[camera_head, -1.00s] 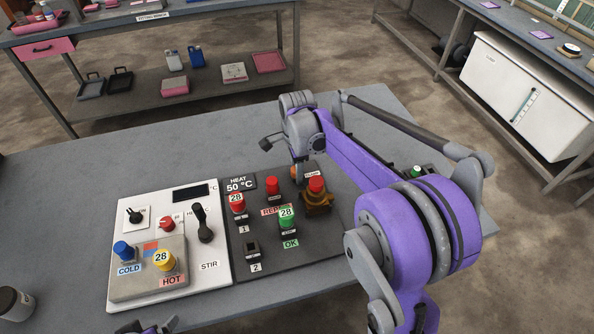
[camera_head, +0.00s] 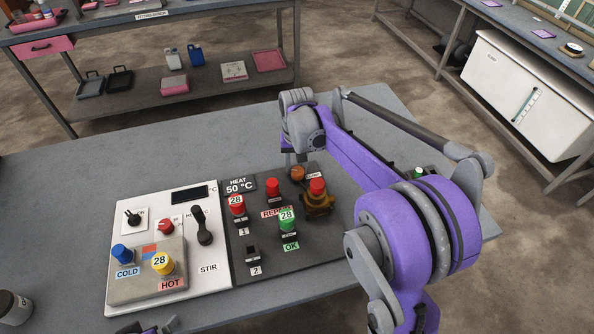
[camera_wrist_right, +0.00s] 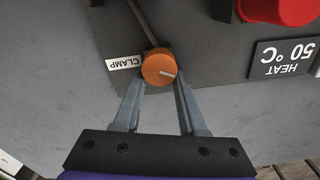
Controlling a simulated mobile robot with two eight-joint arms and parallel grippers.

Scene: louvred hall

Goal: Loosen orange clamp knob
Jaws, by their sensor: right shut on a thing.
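The orange clamp knob (camera_head: 297,173) sits near the back of the dark control panel, beside a CLAMP label. In the right wrist view the round knob (camera_wrist_right: 158,66) lies between the fingertips, its white mark pointing right. My right gripper (camera_wrist_right: 161,84) is shut on the knob, one finger on each side. In the head view this gripper (camera_head: 295,158) reaches down from the purple arm just behind the knob, its fingers small and partly hidden. Only a small part of my left gripper (camera_head: 146,328) shows at the bottom edge, and its jaws cannot be made out.
A red button on a brown housing (camera_head: 318,198) stands close right of the knob. Another red button (camera_head: 272,187) stands to its left. A green OK button (camera_head: 287,220) is nearer. The grey table behind is clear.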

